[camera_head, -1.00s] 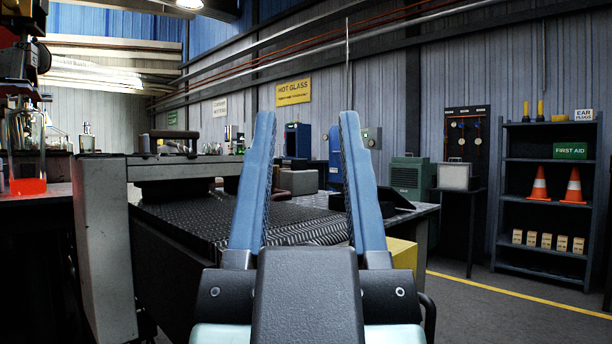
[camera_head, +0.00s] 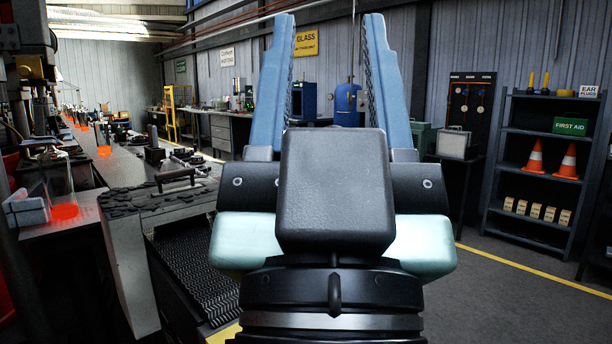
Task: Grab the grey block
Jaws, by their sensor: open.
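My gripper (camera_head: 330,22) is open, with its two blue fingers pointing up and away and nothing between them. Its dark body and pale green sides fill the middle of the view. I cannot make out a grey block for certain; my gripper hides part of the scene behind it. A pale grey box (camera_head: 454,143) stands on a dark stand at the right, beyond my gripper and apart from it. Another light grey box-like thing (camera_head: 26,209) sits at the far left edge.
A dark ridged conveyor (camera_head: 196,268) lies at lower left beside a long bench with glowing orange moulds (camera_head: 103,148). A dark shelf (camera_head: 541,184) with cones (camera_head: 566,162) stands at the right. Floor at the lower right (camera_head: 520,300) is clear.

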